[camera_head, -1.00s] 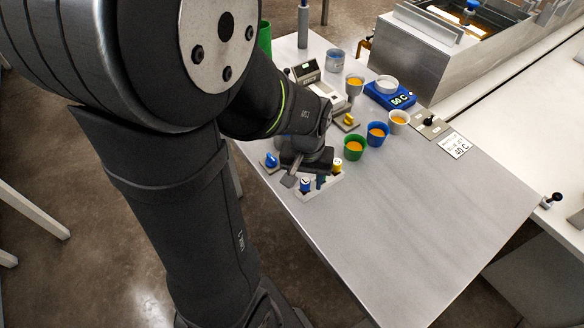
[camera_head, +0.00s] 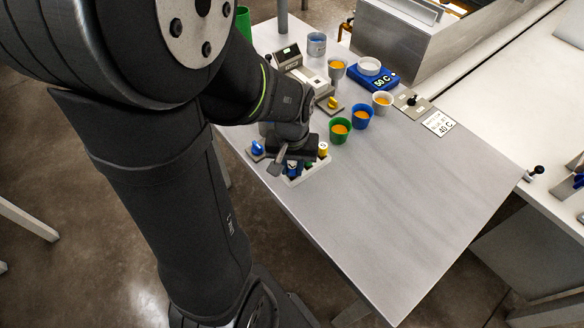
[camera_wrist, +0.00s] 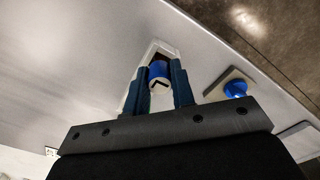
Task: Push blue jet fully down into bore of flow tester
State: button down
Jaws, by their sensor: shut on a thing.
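The blue jet (camera_wrist: 159,70) is between the two fingers of my gripper (camera_wrist: 164,88) in the wrist view, and they are shut on it. Its near end is pale with a black mark. A pale holder (camera_wrist: 132,98) lies behind it; I cannot tell whether the jet still sits in it. In the head view my gripper (camera_head: 291,166) is low over the white holder (camera_head: 318,170) at the table's near left edge, partly hiding it. A yellow jet (camera_head: 322,148) stands there. A grey-white device with a display (camera_head: 288,56), possibly the flow tester, stands farther back; no bore is visible.
A blue knob on a small plate (camera_head: 257,150) is left of the holder. The table's right front is clear.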

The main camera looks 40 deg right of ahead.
aim_at(292, 165)
jog(key=shift+r, duration=0.7)
notch_tip(292, 165, up, 3)
jog(key=shift+f, duration=0.2)
jog(key=s+r, duration=0.6)
jog(key=s, duration=0.5)
jog(key=w+d+r, duration=0.4)
jog(key=w+d, duration=0.2)
jog(key=d, duration=0.4)
jog(key=w+d, duration=0.8)
jog(key=w, duration=0.4)
jog(key=w+d+f, duration=0.1)
jog(key=w+d, duration=0.7)
jog(key=w, duration=0.5)
jog(key=shift+f, duration=0.15)
jog(key=shift+f, duration=2.8)
jog(key=shift+f, duration=2.05)
